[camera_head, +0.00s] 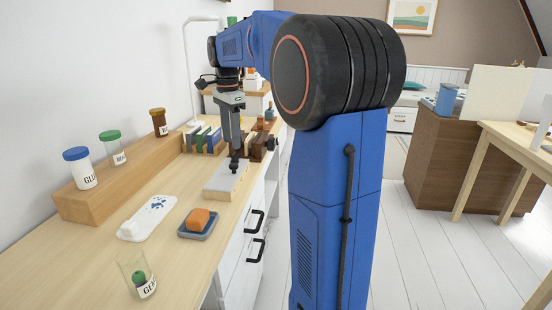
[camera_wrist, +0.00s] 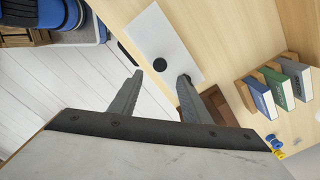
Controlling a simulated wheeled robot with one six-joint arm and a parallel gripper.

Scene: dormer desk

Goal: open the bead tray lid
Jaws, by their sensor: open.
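The bead tray (camera_head: 211,190) is a low wooden box on the desk near its front edge. Its flat pale grey lid (camera_head: 224,178) lies on top and appears closed; it also shows in the wrist view (camera_wrist: 160,35). A round black knob (camera_wrist: 161,65) stands on the lid. My gripper (camera_head: 234,158) points down above the lid, close to the knob. In the wrist view my gripper (camera_wrist: 160,77) has its fingers apart, with the knob appearing between and just beyond the fingertips. Nothing is held. I cannot tell the exact height gap.
Upright books (camera_wrist: 279,88) and dark wooden blocks (camera_head: 261,146) stand behind the tray. A wooden riser (camera_head: 100,190) with jars lines the wall.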

